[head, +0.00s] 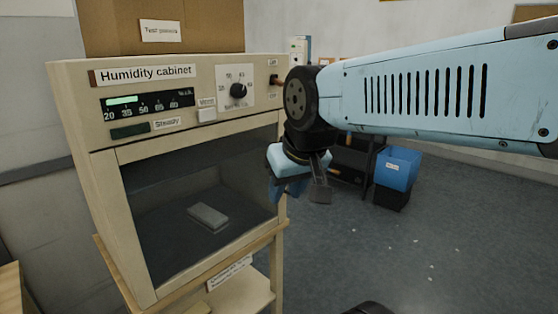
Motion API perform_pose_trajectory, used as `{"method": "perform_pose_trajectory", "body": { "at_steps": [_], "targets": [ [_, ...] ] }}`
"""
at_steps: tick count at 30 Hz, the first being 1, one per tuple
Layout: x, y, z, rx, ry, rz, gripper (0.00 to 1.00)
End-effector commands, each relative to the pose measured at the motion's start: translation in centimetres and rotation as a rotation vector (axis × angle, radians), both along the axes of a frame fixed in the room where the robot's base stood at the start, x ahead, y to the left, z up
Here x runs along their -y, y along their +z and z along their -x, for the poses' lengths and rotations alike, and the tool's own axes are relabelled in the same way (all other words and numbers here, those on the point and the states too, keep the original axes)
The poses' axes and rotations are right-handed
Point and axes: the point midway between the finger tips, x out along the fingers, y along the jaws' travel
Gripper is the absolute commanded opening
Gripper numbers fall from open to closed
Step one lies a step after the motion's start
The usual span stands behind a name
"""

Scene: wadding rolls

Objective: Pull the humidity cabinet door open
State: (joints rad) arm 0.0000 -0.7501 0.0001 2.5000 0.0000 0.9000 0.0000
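The humidity cabinet (75,110) is a cream box at the left, with a labelled control panel on top. Its door (140,232) has a cream frame around a dark glass pane and looks shut. A grey block (208,217) shows through the pane. My gripper (298,192) hangs pointing down at the door's right edge and overlaps it in the picture. One grey finger shows clearly, right of the light-blue gripper body. The other finger is not clear, so the opening cannot be judged. No door handle is visible; my gripper may hide it. Contact with the door cannot be told.
The cabinet stands on a wooden stand (255,294) with a lower shelf. A cardboard box (205,30) sits on top of the cabinet. A blue bin (397,170) and a dark rack stand behind my gripper. The grey floor (440,240) at the right is open.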

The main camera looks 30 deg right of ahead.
Motion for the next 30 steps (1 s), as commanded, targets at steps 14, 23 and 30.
{"method": "perform_pose_trajectory", "body": {
  "at_steps": [14, 23, 30],
  "targets": [
    [-0.1, -0.9, -0.8, -0.078, -0.077, -0.089, 0.35],
    [-0.4, -3.8, -4.1, -0.344, -0.403, -0.462, 0.35],
    [0.4, -5.1, -8.0, -0.527, -0.674, -0.801, 0.35]
  ]
}}
